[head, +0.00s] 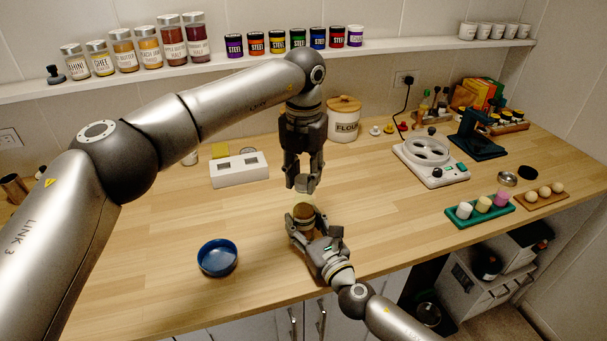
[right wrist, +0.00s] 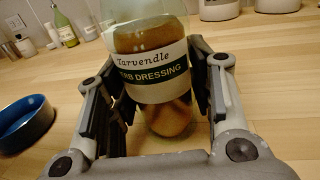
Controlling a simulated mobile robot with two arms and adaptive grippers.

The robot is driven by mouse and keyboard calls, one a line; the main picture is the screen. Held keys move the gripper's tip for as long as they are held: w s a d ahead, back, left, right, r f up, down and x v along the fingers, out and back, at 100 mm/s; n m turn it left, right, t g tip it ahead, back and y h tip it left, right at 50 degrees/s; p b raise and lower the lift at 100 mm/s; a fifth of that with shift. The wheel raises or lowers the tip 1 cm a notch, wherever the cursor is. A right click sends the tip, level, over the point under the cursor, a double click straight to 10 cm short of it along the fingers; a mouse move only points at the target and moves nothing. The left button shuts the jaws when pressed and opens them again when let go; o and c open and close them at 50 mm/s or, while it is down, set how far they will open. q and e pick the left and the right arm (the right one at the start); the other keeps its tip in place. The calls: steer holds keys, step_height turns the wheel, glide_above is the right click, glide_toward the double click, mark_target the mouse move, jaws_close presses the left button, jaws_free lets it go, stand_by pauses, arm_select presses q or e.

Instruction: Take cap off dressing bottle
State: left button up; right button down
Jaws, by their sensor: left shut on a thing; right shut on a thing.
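The dressing bottle (head: 303,211) stands roughly upright near the counter's front. In the right wrist view the bottle (right wrist: 150,75) has clear glass, brown dressing and a label reading herb dressing. My right gripper (head: 303,226) is shut around its body; its fingers (right wrist: 155,90) flank the label in the right wrist view. My left gripper (head: 304,184) points down from above and is shut on the greyish cap (head: 305,183) at the bottle's top. The fingers partly hide the cap, and I cannot tell whether it still touches the neck. The bottle's top is outside the right wrist view.
A blue bowl (head: 217,270) sits left of the bottle. A white box (head: 239,172), flour canister (head: 343,120) and white appliance (head: 430,158) stand farther back. A green tray (head: 480,212) is at the right. Counter between bowl and bottle is clear.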

mark_target(304, 179)
arm_select(q)
steer(key=n, duration=0.6)
steer(key=shift+n, duration=0.4)
steer(key=n, duration=0.4)
steer(key=shift+n, duration=0.4)
steer(key=n, duration=1)
steer(key=shift+r, duration=0.15)
arm_select(e)
steer(key=shift+f, duration=0.1)
arm_select(q)
steer(key=shift+r, duration=1)
steer(key=shift+r, duration=2.05)
arm_select(e)
steer(key=c, duration=0.6)
jaws_free()
